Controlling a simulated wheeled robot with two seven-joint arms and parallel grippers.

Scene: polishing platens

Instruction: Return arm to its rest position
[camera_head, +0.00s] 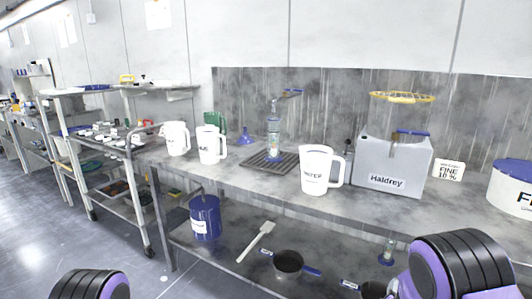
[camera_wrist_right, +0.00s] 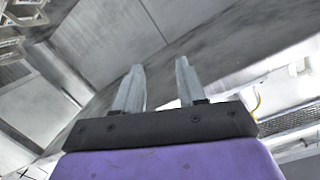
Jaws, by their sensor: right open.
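My right gripper (camera_wrist_right: 158,88) shows in the right wrist view with its two fingers apart and nothing between them. A blurred grey surface and edge lie beyond the fingers. In the head view a purple and black part of my right arm (camera_head: 460,265) stands at the lower right, in front of the bench edge, and its gripper is out of frame there. A part of my left arm (camera_head: 92,285) shows at the bottom left. My left gripper is not in view.
The grey bench (camera_head: 250,178) holds white jugs (camera_head: 316,169), a bottle on a black grate (camera_head: 268,160), a grey Haldrey box (camera_head: 392,165) and a white tub (camera_head: 512,185). A blue canister (camera_head: 205,217) and pans (camera_head: 288,262) sit below. A cart (camera_head: 100,150) stands left; floor (camera_head: 60,235) there is clear.

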